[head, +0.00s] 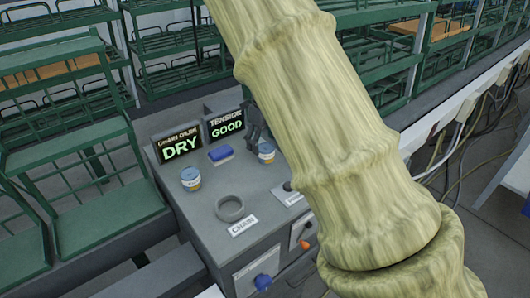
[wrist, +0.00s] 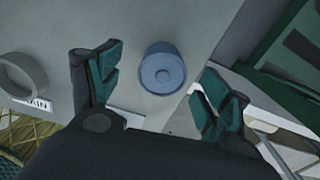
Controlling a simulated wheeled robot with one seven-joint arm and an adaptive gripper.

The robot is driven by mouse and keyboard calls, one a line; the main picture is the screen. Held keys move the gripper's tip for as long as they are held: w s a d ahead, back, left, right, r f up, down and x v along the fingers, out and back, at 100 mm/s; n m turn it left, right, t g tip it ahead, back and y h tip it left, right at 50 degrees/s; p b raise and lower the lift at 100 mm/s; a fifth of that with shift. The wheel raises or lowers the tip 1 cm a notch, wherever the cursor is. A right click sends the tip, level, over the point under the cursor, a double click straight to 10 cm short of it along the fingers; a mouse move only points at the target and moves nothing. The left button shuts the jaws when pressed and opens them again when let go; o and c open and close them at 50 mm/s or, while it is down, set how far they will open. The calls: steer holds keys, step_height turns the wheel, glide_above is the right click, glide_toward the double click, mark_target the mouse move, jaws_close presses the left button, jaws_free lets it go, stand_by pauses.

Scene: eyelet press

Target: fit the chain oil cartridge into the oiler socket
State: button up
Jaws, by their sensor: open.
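The oiler socket looks to be the grey ring labelled CHAIN (head: 229,208) on the grey cabinet top; it also shows at the left edge of the wrist view (wrist: 20,78). My gripper (wrist: 161,88) is open with its teal fingers apart. In the wrist view a blue-grey round cylinder (wrist: 162,72) stands upright between and beyond the fingers, not gripped. I cannot tell which is the cartridge.
Displays read CHAIN OILER DRY (head: 180,146) and TENSION GOOD (head: 225,126). A blue block (head: 221,154) lies in front of them. The cabinet front has a blue knob (head: 262,282) and an orange one (head: 306,244). Green racks (head: 75,130) stand around. Cables hang at the right.

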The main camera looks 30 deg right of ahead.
mark_target(266, 147)
steer(key=f, duration=0.1)
steer(key=d+f+p, duration=0.1)
steer(key=shift+s+f, duration=0.1)
steer(key=shift+f, duration=0.3)
steer(key=shift+s+a+f, duration=0.1)
steer(key=shift+s+a, duration=0.1)
steer(key=shift+s, duration=0.25)
steer(key=shift+w+a+f, duration=0.1)
steer(key=shift+w+f, duration=0.3)
steer(key=shift+w, duration=0.1)
steer(key=shift+c, duration=0.9)
steer(key=shift+s+r, duration=0.2)
steer(key=shift+s, duration=0.05)
steer(key=c, duration=1)
steer(key=shift+w, duration=0.1)
